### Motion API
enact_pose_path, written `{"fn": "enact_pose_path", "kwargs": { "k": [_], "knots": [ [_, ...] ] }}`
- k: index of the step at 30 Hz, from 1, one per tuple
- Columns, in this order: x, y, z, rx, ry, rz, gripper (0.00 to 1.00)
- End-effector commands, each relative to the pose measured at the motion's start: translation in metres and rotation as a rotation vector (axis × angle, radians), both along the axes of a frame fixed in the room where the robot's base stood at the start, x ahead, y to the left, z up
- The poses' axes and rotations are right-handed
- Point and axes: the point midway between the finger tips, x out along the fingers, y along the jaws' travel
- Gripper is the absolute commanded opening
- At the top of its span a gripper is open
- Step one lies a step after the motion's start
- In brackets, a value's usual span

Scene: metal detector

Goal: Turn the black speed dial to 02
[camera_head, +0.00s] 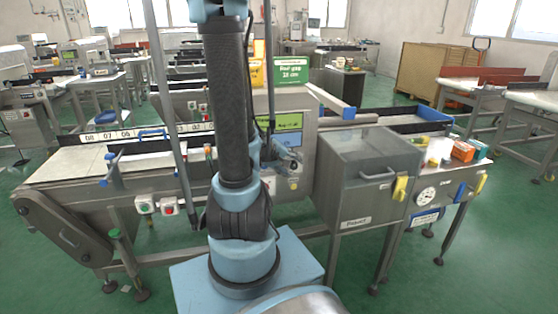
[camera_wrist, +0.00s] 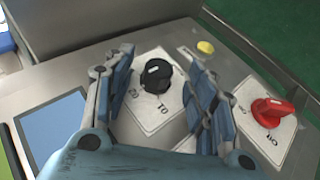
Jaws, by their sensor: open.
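The black speed dial (camera_wrist: 155,75) sits on a white label plate (camera_wrist: 150,115) in the wrist view. A pale pointer mark shows on its top, toward the upper side of the picture. The printed numbers around it show only in part, with "10" and "20" seemingly below it. My gripper (camera_wrist: 165,80) is open, with one finger left of the dial and one right of it. I cannot tell whether either finger touches it. In the head view my gripper (camera_head: 284,155) is near the panel below the screen; the dial is hidden there.
A red switch (camera_wrist: 270,112) on its own white plate is close to the right finger. A yellow button (camera_wrist: 206,47) lies above and right of the dial. In the head view a lidded metal box (camera_head: 368,165) stands right of the panel.

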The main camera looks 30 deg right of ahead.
Motion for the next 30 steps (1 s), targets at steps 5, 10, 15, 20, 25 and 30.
{"fn": "enact_pose_path", "kwargs": {
  "k": [5, 10, 15, 20, 25, 30],
  "knots": [
    [-0.002, 0.008, 0.006, 0.001, 0.001, 0.002, 0.51],
    [-0.004, 0.015, 0.013, -0.001, 0.001, 0.002, 0.51],
    [-0.007, 0.022, 0.018, 0.0, 0.001, 0.001, 0.51],
    [-0.008, 0.029, 0.025, 0.001, 0.0, 0.002, 0.51],
    [-0.01, 0.036, 0.031, 0.0, 0.001, 0.001, 0.51],
    [-0.012, 0.043, 0.037, 0.0, 0.001, 0.002, 0.51]
  ]
}}
